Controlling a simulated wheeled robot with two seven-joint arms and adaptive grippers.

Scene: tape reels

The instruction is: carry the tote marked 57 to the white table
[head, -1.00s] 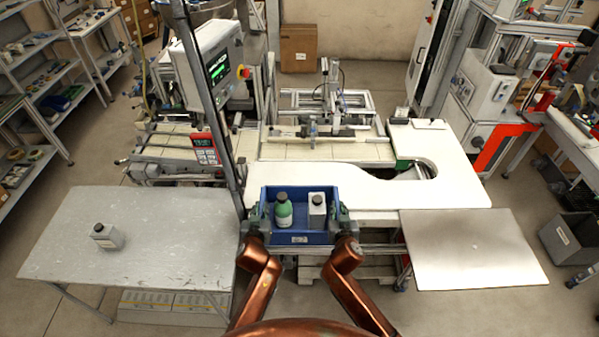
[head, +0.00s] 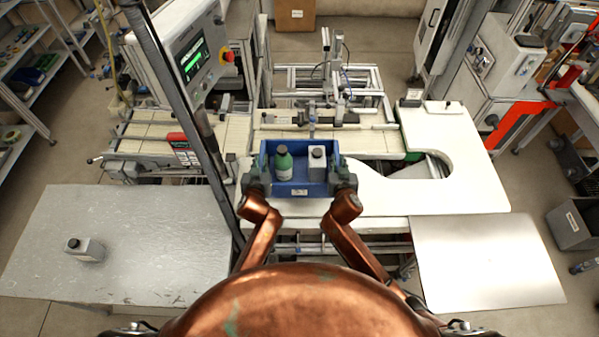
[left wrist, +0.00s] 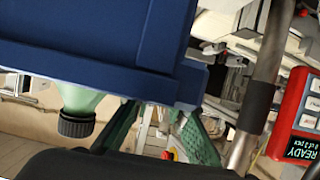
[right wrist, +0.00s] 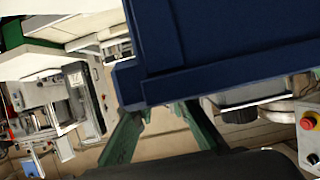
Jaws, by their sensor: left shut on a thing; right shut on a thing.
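A blue open tote (head: 303,191) hangs level between my two grippers in the head view; the mark on its front label is too small to read surely. It holds a green bottle (head: 283,165) with a dark cap and a light grey canister (head: 317,165), both upright. My left gripper (head: 257,178) is shut on its left end, my right gripper (head: 343,178) on its right end. The tote wall fills much of the left wrist view (left wrist: 90,60) and right wrist view (right wrist: 220,50). The white table (head: 460,190) extends behind and right of it; the tote overlaps its left part in view. Any gap beneath is hidden.
A dark pole (head: 185,110) and a control screen (head: 190,60) stand close on the left. A grey table (head: 140,220) with another canister (head: 84,249) is at left. A pale bare table (head: 485,260) is at right. Conveyor machinery lies behind.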

